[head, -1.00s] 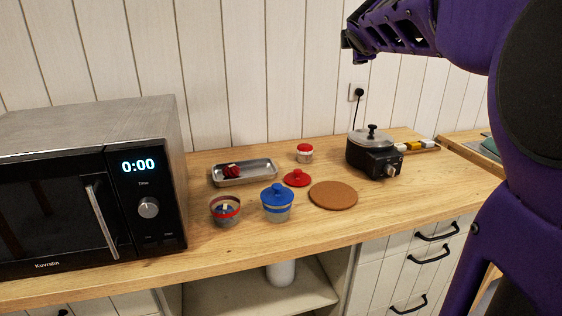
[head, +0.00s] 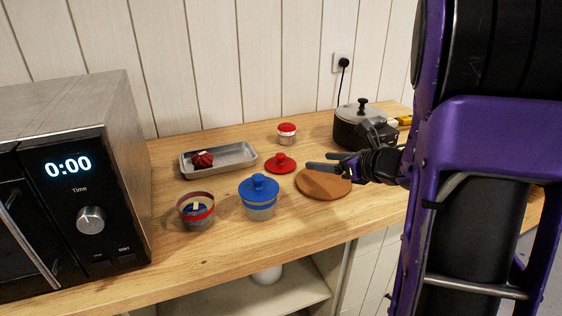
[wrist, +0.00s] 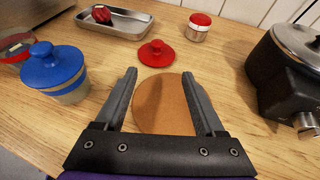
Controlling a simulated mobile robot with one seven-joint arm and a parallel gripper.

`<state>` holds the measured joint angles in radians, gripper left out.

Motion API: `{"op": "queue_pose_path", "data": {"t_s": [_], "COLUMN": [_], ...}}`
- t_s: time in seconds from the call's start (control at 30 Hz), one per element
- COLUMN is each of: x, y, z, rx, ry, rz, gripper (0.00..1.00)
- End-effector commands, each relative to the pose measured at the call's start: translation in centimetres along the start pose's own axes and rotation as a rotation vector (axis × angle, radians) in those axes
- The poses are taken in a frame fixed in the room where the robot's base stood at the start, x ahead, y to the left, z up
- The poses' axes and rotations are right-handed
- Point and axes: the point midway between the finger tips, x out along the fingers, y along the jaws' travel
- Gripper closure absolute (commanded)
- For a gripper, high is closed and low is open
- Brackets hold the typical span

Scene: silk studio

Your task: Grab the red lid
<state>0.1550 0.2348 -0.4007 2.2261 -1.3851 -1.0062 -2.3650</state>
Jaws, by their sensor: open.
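The red lid (head: 281,163), a flat disc with a round knob, lies on the wooden counter behind the round brown mat (head: 316,188). It also shows in the wrist view (wrist: 157,53), ahead of my fingers and apart from them. My gripper (head: 325,162) is open and empty, above the mat and just right of the lid. In the wrist view my gripper (wrist: 160,76) has its two fingers spread, with the mat (wrist: 165,108) seen between them.
A blue-lidded jar (head: 259,200) and an open red-rimmed jar (head: 196,213) stand at front left. A metal tray (head: 240,158) holds a dark red object (head: 202,159). A small red-topped jar (head: 287,133) stands behind the lid. A cooker (wrist: 290,75) stands at right, a microwave (head: 75,190) at left.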

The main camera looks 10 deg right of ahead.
Motion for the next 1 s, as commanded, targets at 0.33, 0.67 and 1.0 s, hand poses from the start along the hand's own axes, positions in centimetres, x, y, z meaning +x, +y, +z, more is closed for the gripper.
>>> {"op": "queue_pose_path", "data": {"t_s": [0.33,0.67,1.0], "x": [6.7,11.7,15.4], "y": [0.2,0.1,0.7], "z": [-0.2,0.0,0.5], "rx": [-0.005,-0.003,-0.003], "ry": [0.002,0.0,-0.001], "rz": [0.007,0.003,0.004], "gripper": [0.29,0.29,0.29]}}
